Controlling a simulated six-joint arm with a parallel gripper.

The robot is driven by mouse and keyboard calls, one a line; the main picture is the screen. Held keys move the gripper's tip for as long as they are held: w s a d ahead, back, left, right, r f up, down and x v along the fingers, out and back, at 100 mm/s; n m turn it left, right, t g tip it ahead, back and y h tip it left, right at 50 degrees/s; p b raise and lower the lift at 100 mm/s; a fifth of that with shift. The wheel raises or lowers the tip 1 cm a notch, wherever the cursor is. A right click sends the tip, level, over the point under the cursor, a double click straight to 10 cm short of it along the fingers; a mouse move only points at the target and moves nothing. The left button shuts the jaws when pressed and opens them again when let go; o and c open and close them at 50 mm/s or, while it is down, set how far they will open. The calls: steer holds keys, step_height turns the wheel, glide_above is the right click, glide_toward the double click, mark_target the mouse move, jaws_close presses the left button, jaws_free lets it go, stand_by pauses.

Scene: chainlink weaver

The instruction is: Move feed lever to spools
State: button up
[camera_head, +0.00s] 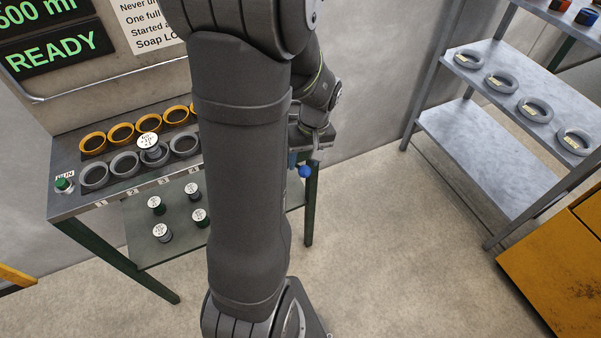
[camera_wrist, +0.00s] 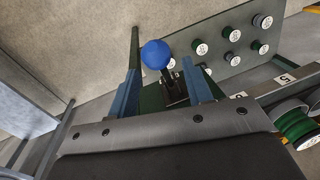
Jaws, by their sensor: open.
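The feed lever has a round blue knob (camera_head: 305,172) at the right end of the machine bench, partly behind my gripper. In the wrist view the blue knob (camera_wrist: 155,54) tops a dark stem on a dark slotted base (camera_wrist: 175,90). My gripper (camera_wrist: 161,72) is open, its two blue fingers on either side of the lever, with a gap to each visible. In the head view the gripper (camera_head: 305,155) is partly hidden by my arm. Spools (camera_head: 156,205) stand on the lower shelf; one (camera_head: 150,148) sits at a grey cup.
The bench top (camera_head: 70,208) holds yellow cups (camera_head: 120,132) and grey cups (camera_head: 94,177), with a green RUN button (camera_head: 63,184) at left. A screen (camera_head: 50,52) reads READY. A metal rack (camera_head: 490,150) stands right. Floor between is clear.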

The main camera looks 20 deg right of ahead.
steer(key=shift+a+f, duration=0.15)
steer(key=shift+f, duration=0.9)
steer(key=shift+a+f, duration=0.2)
steer(key=shift+f, duration=0.8)
steer(key=shift+a+f, duration=0.15)
steer(key=shift+f, duration=0.9)
jaws_close()
